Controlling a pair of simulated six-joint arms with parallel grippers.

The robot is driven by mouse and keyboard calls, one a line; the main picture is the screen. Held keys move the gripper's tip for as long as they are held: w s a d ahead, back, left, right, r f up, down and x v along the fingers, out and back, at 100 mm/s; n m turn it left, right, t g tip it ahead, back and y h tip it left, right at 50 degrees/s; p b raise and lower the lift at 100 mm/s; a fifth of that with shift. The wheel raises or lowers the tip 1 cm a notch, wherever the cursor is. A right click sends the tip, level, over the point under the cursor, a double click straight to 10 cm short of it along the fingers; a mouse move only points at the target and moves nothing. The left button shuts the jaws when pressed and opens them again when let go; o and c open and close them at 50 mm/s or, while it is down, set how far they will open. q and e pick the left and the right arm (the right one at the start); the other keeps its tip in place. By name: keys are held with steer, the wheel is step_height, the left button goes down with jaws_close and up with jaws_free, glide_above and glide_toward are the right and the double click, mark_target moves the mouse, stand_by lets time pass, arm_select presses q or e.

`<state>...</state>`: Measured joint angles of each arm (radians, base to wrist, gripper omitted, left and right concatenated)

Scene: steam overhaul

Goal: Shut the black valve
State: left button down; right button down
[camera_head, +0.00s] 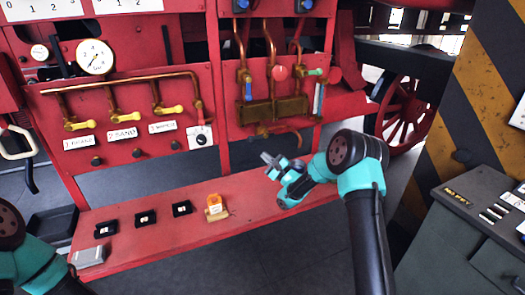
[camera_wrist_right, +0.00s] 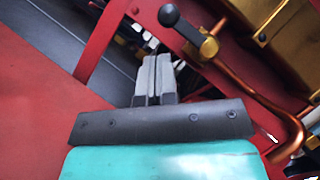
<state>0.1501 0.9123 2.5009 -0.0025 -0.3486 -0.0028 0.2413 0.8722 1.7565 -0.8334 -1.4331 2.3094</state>
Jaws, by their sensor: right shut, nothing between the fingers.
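In the right wrist view a lever with a round black knob (camera_wrist_right: 169,15) runs to a small brass valve body (camera_wrist_right: 209,48) on a copper pipe (camera_wrist_right: 290,125). In the head view a small valve (camera_head: 263,131) sits under the brass block on the right red panel; its knob is too small to make out. My right gripper (camera_head: 268,159) is just below and in front of it, shut and empty. Its fingers (camera_wrist_right: 154,78) show pressed together in the wrist view, apart from the knob and lever. My left arm shows at lower left, but its gripper is out of view.
Yellow-handled valves (camera_head: 123,116) line the left panel under a pressure gauge (camera_head: 95,57). The red bench (camera_head: 150,245) carries black blocks (camera_head: 145,217) and an orange-topped item (camera_head: 214,204). A grey cabinet (camera_head: 440,225) stands at right.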

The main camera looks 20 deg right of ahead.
steer(key=v, duration=0.4)
steer(key=shift+a+f, duration=0.1)
stand_by(0.4)
